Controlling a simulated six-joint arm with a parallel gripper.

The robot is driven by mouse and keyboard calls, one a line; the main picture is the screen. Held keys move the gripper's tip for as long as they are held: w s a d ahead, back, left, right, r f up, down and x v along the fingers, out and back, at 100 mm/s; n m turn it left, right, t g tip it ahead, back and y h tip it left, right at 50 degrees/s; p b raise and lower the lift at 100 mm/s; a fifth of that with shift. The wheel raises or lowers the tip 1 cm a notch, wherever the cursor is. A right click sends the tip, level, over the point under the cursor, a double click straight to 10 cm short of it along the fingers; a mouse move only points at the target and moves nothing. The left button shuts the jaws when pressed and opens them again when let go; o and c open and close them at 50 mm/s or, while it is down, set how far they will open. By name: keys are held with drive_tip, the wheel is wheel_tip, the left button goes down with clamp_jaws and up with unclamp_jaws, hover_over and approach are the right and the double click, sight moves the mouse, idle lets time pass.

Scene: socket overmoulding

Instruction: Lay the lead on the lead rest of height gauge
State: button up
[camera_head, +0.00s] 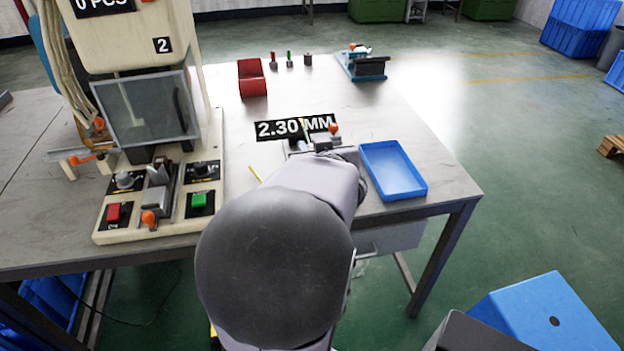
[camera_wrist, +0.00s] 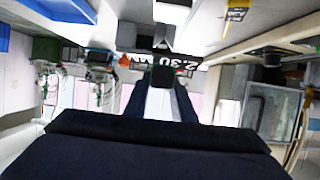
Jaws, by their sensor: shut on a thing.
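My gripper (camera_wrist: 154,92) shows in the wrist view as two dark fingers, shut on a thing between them. A dark block (camera_wrist: 163,76) shows at the fingertips, with a pale strip behind it; I take this to be the lead, but its outline is unclear. The height gauge (camera_head: 322,142) stands near the table's right part in the head view, with an orange knob (camera_head: 334,128) and a 2.30 MM display (camera_head: 277,129) behind it. My arm covers the gripper and the gauge's near side there. Whether the lead touches the lead rest cannot be told.
An empty blue tray (camera_head: 418,189) lies right of the gauge. The moulding press (camera_head: 150,105) with its button panel stands left.

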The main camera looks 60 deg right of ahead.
drive_tip(key=shift+f+b, duration=1.7)
drive_tip(key=shift+f, duration=1.75)
drive_tip(key=shift+f, duration=0.1)
drive_tip(key=shift+f, duration=0.15)
drive_tip(key=o, duration=1.1)
drive_tip(key=shift+c, duration=0.2)
